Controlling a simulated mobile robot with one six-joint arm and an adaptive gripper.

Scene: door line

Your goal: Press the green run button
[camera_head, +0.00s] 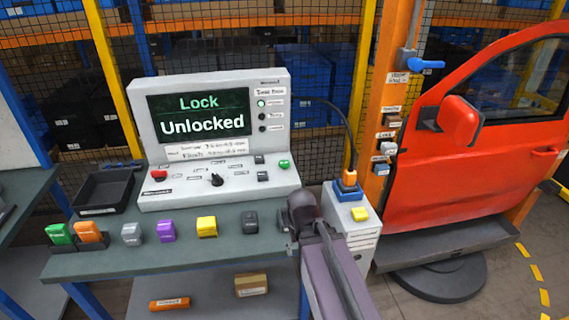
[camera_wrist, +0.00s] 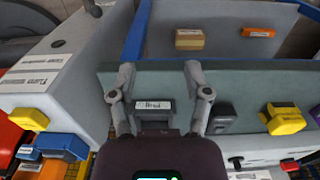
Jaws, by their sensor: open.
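The green button (camera_head: 284,164) sits at the right end of the sloping panel of the grey console (camera_head: 150,197). A red button (camera_head: 159,174) is at the panel's left end, with a black knob (camera_head: 215,180) between them. The console screen (camera_head: 200,115) reads "Lock Unlocked". My gripper is at the bench's right end, in front of and below the green button, apart from it. In the wrist view my gripper (camera_wrist: 158,75) is open, with a dark labelled block (camera_wrist: 155,110) seen between its fingers. I cannot make out the green button there.
Coloured blocks, including a yellow one (camera_head: 207,227) and a dark grey one (camera_head: 250,222), line the bench front. A black tray (camera_head: 103,190) is at the left.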

